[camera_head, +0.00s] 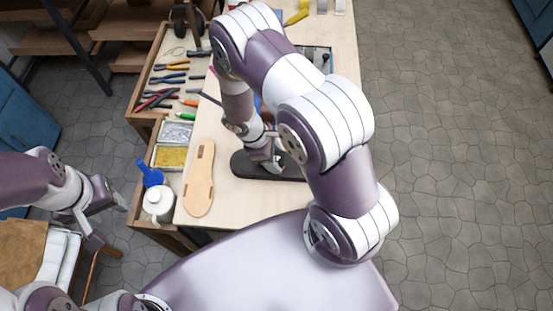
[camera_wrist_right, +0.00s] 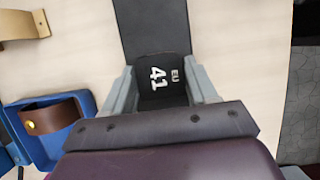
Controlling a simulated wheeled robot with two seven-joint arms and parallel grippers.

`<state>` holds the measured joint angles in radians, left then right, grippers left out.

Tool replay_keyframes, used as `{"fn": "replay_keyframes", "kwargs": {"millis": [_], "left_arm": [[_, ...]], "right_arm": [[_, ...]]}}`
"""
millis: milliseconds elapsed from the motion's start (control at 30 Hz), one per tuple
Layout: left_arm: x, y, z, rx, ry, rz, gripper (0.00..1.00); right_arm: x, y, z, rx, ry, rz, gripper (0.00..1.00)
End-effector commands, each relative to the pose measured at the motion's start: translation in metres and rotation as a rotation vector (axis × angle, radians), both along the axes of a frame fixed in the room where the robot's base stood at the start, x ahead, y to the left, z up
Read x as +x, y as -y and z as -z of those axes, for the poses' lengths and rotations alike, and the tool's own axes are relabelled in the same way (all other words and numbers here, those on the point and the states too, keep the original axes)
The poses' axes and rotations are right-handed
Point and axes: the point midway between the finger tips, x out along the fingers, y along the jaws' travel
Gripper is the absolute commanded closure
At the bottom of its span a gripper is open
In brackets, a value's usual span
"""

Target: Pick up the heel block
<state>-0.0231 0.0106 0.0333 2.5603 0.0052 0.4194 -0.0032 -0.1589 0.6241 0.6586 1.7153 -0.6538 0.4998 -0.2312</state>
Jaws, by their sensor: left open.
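In the right wrist view a dark block marked "41 EU" (camera_wrist_right: 160,82) lies between the two grey fingers of my right gripper (camera_wrist_right: 160,80). It may be the heel block; its outline merges with a black strip (camera_wrist_right: 152,25) running beyond it. The fingers stand at both its sides; I cannot tell whether they touch it. In the head view my right gripper (camera_head: 268,152) is low over a black rounded base (camera_head: 243,165) on the bench and partly covers it. My left gripper (camera_head: 112,208) is open and empty, left of the bench.
A tan sole (camera_head: 200,180) lies on the bench (camera_head: 218,205). The right wrist view shows a blue tray (camera_wrist_right: 75,150) with a brown strap (camera_wrist_right: 50,116).

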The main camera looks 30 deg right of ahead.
Motion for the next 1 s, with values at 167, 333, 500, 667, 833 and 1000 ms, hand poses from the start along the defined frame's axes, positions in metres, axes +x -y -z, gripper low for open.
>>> {"fn": "replay_keyframes", "kwargs": {"millis": [167, 333, 500, 667, 833, 1000], "left_arm": [[0.0, 0.0, 0.0, 0.0, 0.0, 0.0, 0.51], [0.0, 0.0, 0.0, 0.0, 0.0, 0.0, 0.51], [0.0, 0.0, 0.002, 0.0, 0.0, 0.0, 0.51], [0.0, 0.0, 0.008, 0.0, 0.0, 0.0, 0.51], [0.0, 0.0, 0.02, 0.0, 0.0, 0.0, 0.51], [0.0, 0.0, 0.031, 0.0, 0.0, 0.0, 0.51]], "right_arm": [[0.001, -0.001, 0.0, 0.003, 0.003, 0.001, 0.75], [0.0, -0.001, 0.001, 0.002, 0.003, 0.001, 0.75], [0.001, 0.0, -0.002, 0.001, 0.002, 0.001, 0.75], [0.002, -0.001, -0.017, 0.002, 0.006, 0.003, 0.76], [-0.009, 0.01, -0.046, 0.001, 0.004, 0.004, 0.77], [-0.039, 0.037, -0.07, 0.001, 0.006, 0.006, 0.82]]}}
